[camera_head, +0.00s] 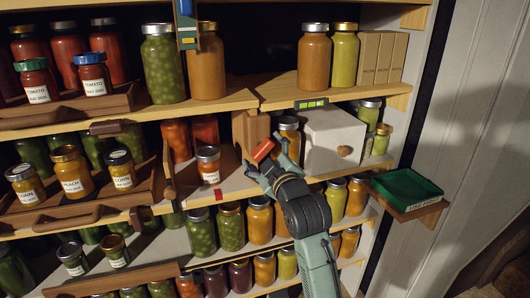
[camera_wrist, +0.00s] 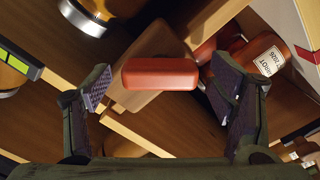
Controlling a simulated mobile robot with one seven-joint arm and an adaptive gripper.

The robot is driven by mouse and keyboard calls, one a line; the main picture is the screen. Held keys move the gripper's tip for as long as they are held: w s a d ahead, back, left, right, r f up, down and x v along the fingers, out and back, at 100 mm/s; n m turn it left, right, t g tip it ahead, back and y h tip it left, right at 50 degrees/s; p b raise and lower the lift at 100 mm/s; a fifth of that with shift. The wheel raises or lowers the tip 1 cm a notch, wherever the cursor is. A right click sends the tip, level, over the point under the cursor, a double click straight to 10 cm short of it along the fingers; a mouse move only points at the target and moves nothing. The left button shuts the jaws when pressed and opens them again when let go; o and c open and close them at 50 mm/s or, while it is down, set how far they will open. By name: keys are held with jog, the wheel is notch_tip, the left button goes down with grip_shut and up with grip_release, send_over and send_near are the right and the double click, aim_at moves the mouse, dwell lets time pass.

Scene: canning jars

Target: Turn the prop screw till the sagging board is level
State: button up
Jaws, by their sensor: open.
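The red handle of the prop screw (camera_head: 262,150) shows just in front of a wooden upright block (camera_head: 250,130) under the board. In the wrist view the handle (camera_wrist: 160,74) is a red bar lying crosswise between my fingers. My gripper (camera_head: 267,158) is open around it, with a gap on both sides; it also shows in the wrist view (camera_wrist: 161,96). The right-hand board (camera_head: 365,94) meets the left board at a visible step. A level with a green vial (camera_head: 311,103) sits on its front edge; I cannot read its bubble.
Tall jars (camera_head: 314,60) and boxes stand on the board. A white drawer box (camera_head: 335,140) is right of my gripper, with a jar (camera_head: 289,128) between. An orange jar (camera_head: 208,165) stands close left. A green tray (camera_head: 405,188) sits on a side ledge.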

jog(key=shift+c, duration=0.4)
jog(key=c, duration=1.1)
jog(key=shift+o, duration=0.2)
